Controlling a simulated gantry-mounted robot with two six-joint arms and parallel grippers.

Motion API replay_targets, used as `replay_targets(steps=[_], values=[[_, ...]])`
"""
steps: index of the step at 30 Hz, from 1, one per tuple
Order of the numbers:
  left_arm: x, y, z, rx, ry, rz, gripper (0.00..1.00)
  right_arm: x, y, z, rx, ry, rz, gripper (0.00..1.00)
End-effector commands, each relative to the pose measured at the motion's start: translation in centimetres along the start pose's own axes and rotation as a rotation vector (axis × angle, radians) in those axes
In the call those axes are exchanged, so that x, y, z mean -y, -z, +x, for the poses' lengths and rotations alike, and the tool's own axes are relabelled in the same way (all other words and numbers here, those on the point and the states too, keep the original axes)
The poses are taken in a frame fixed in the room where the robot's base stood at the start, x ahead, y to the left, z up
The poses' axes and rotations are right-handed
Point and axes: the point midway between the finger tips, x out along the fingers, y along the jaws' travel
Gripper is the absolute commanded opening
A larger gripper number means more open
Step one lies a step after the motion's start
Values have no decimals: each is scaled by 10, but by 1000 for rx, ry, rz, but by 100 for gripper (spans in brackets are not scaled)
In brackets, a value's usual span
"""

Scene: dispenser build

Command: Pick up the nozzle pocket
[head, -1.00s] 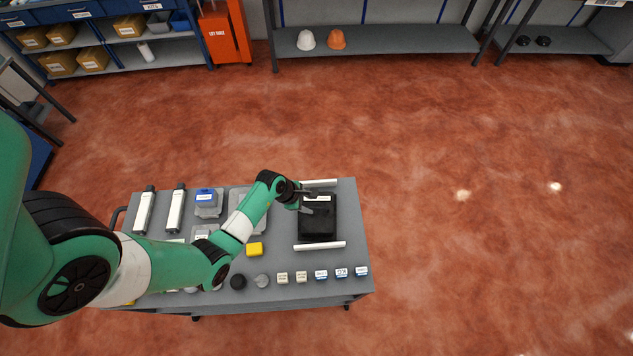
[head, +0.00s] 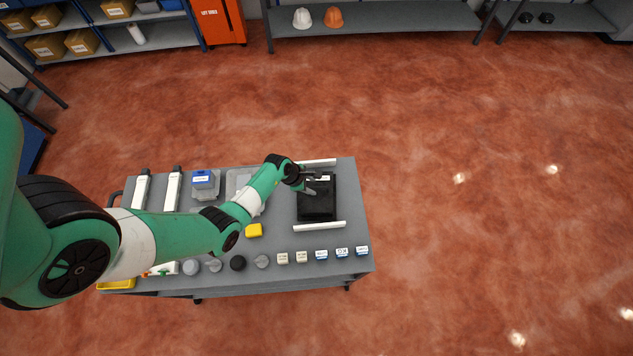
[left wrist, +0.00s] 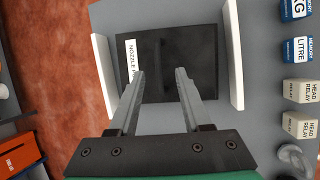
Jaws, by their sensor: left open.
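The nozzle pocket, a flat black block (head: 317,203) with a white label, lies on the grey table between two white rails. In the left wrist view the black block (left wrist: 195,60) fills the space ahead, and its label reads "NOZZLE" with the rest cut off by a finger. My left gripper (head: 312,184) is over the far, labelled part of the block in the head view. In the left wrist view its two fingers (left wrist: 160,75) are apart with nothing between them, pointing at the block. I cannot tell how high the fingertips are above it. My right gripper is not in view.
White rails stand at the far (head: 317,163) and near (head: 319,226) sides of the block.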

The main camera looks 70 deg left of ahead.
Motion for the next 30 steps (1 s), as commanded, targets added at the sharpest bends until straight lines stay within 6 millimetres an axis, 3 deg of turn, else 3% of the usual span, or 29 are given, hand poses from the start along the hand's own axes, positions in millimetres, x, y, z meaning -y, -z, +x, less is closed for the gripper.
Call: replay_targets(steps=[3, 5, 13, 21, 30], values=[[0, 2, 24, -1, 3, 1, 48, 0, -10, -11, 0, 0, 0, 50], [-1, 2, 30, 0, 1, 1, 48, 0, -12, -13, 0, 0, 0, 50], [-2, 0, 31, 0, 0, 0, 48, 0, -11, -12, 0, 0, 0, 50], [-2, 0, 31, 0, 0, 0, 0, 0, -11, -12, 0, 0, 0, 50], [-2, 1, 31, 0, 0, 0, 0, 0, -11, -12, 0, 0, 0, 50]])
